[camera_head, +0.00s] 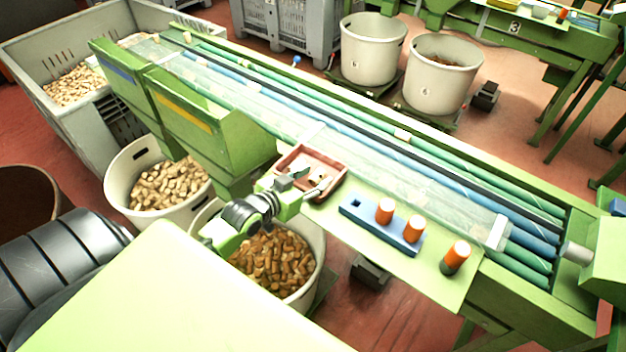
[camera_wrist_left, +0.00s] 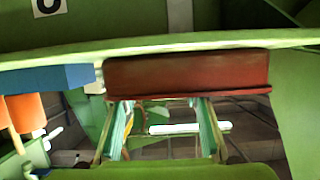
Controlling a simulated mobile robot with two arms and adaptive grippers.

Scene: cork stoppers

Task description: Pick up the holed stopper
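A reddish-brown tray (camera_head: 340,172) lies on the green ledge beside the conveyor; small light pieces seem to lie in it, partly hidden by my gripper. I cannot tell which is the holed stopper. My left gripper (camera_head: 307,183) is at the tray's near side, fingers apart. In the left wrist view the fingers (camera_wrist_left: 158,110) stand apart with nothing visible between them, facing the tray's outer wall (camera_wrist_left: 187,72); the tray's inside is hidden there. My right gripper is not in view.
The conveyor (camera_head: 400,180) runs behind. Below the ledge, a white bin (camera_head: 312,272) holds many corks.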

